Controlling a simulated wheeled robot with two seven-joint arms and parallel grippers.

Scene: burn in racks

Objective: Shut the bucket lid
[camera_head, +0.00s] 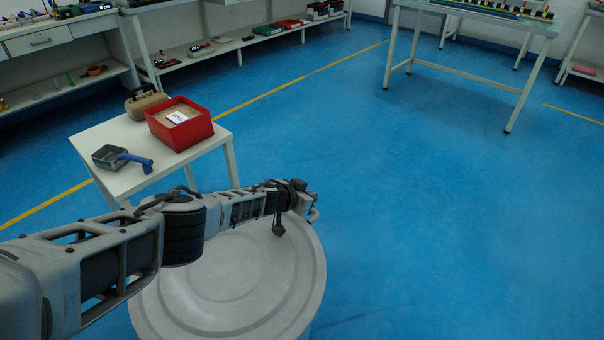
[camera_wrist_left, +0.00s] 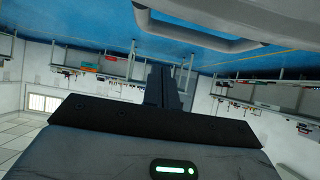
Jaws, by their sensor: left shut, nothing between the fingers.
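The bucket lid (camera_head: 255,285) is a round, pale grey disc with concentric rings, low in the head view. It appears to lie across the top of the bucket, whose body is mostly hidden below it; I cannot tell whether it is fully seated. My left arm crosses over the lid. My left gripper (camera_head: 312,212) is shut and empty at the lid's far right edge; I cannot tell whether it touches. In the left wrist view the dark fingers (camera_wrist_left: 165,88) are together, near a pale grey part with a loop-shaped opening. My right gripper is not in view.
A small white table (camera_head: 195,154) stands beyond the arm, with a red box (camera_head: 180,125), a tan case (camera_head: 145,101) and a grey scoop with a blue handle (camera_head: 120,158). Shelves and benches line the back. The blue floor (camera_head: 430,220) to the right is clear.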

